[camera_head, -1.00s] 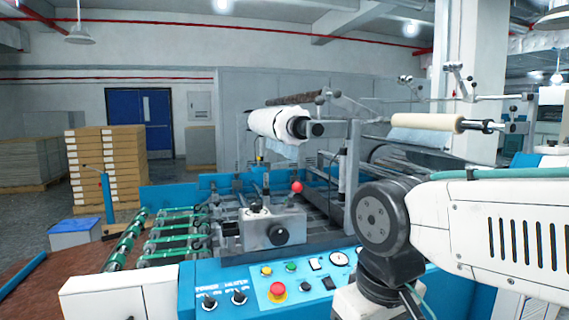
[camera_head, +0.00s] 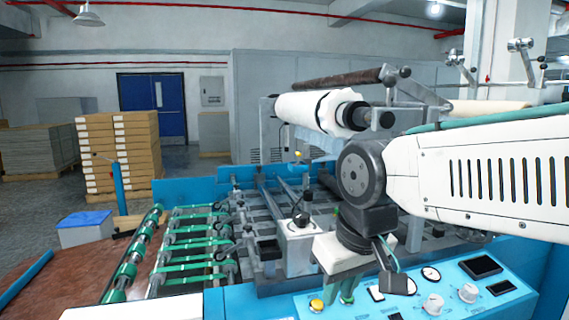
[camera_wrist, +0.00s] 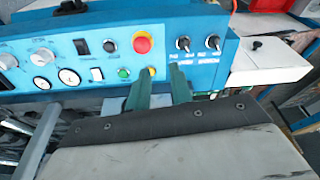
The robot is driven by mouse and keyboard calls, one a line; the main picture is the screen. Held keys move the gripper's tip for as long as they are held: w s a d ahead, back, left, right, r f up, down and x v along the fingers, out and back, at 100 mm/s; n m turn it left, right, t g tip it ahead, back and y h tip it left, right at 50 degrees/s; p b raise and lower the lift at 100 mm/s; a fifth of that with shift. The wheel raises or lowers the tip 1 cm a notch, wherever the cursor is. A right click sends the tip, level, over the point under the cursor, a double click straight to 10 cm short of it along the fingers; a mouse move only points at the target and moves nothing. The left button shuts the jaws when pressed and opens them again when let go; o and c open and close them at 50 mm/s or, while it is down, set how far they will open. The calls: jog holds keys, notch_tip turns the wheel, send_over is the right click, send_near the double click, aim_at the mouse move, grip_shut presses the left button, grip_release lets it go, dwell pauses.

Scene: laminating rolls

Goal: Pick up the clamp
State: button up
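I cannot pick out the clamp with certainty. A black collar (camera_head: 351,114) sits on the shaft at the right end of the white film roll (camera_head: 303,109) in the head view, and may be it. My gripper (camera_head: 347,293) points down over the front of the blue laminating machine, well below and apart from that roll. In the wrist view, its two green fingers (camera_wrist: 160,88) are parted with nothing between them, above the control panel. The roll is outside the wrist view.
The control panel (camera_head: 455,285) has knobs, gauges and a red stop button (camera_wrist: 142,43). A grey metal block (camera_head: 299,245) with a dark knob stands left of my arm. Green-belted rollers (camera_head: 195,245) lie at left. A cream roll (camera_head: 487,107) is partly behind my arm.

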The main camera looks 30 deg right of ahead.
jog(key=w+d+r+t, duration=0.2)
jog(key=w+r, duration=0.1)
jog(key=w, duration=0.4)
jog(key=w+d+r+m+t, duration=0.1)
jog(key=w+r+t, duration=0.15)
jog(key=w, duration=0.45)
jog(key=w+d+r+t, duration=0.1)
jog(key=w+d+r, duration=0.15)
jog(key=w, duration=0.45)
jog(key=m+t+h, duration=0.1)
jog(key=t+h, duration=0.2)
jog(key=t, duration=0.1)
send_near(300, 153)
jog(key=a+x, duration=0.1)
jog(key=x, duration=0.7)
jog(key=d+x, duration=0.1)
jog(key=x, duration=0.2)
jog(key=shift+w+f, duration=0.1)
jog(key=shift+w, duration=0.15)
grip_shut()
